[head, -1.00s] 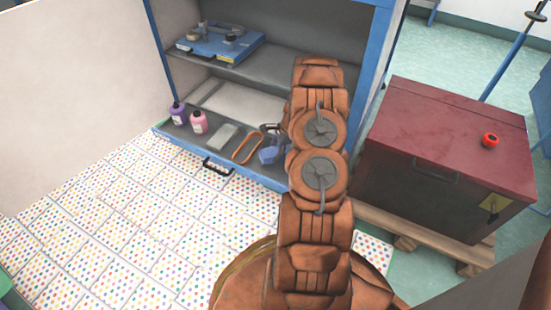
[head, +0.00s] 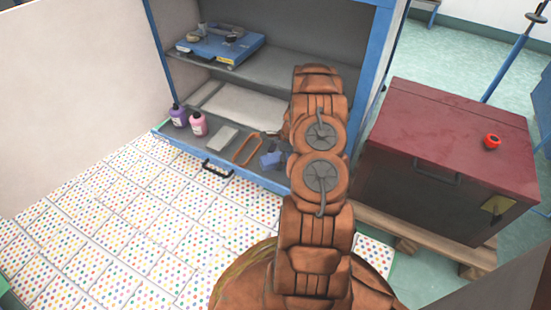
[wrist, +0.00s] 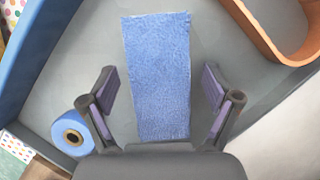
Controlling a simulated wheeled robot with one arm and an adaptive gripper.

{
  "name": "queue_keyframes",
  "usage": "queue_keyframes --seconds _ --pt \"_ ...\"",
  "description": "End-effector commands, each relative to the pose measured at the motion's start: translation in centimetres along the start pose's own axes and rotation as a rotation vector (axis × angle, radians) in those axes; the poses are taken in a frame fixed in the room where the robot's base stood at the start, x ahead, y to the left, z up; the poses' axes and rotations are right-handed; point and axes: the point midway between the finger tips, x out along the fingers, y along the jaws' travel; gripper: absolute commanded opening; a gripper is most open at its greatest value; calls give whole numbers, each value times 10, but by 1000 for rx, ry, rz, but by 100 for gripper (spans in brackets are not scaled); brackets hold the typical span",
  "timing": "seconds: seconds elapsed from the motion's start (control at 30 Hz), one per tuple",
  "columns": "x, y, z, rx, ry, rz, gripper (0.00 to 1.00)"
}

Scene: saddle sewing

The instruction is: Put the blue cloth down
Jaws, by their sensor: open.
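The blue cloth (wrist: 157,75) lies flat on the grey drawer floor in the wrist view, as a long strip. My gripper (wrist: 158,84) is open, with one finger on each side of the cloth and clear gaps to it. The palm hides the area below the cloth's near end. In the head view a small blue patch (head: 271,160) shows beside my arm at the drawer's right. I cannot tell there how much of it is cloth. My arm hides most of the gripper in that view.
A blue spool (wrist: 72,132) stands left of the gripper. A brown loop (head: 247,149), a grey block (head: 221,138), pink (head: 198,124) and purple (head: 178,116) bottles are in the drawer. A blue case (head: 220,47) lies on the shelf above. A red chest (head: 450,130) stands right.

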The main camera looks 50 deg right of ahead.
Motion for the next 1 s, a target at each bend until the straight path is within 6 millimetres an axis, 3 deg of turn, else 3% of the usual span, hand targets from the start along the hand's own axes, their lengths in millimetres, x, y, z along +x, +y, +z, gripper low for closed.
queue_keyframes --seconds 0.3,0.8,1.0 --pt "-2 0 0 1 1 0 88" --pt "-96 -1 2 0 2 -3 88" --pt "-117 0 2 1 0 1 88"
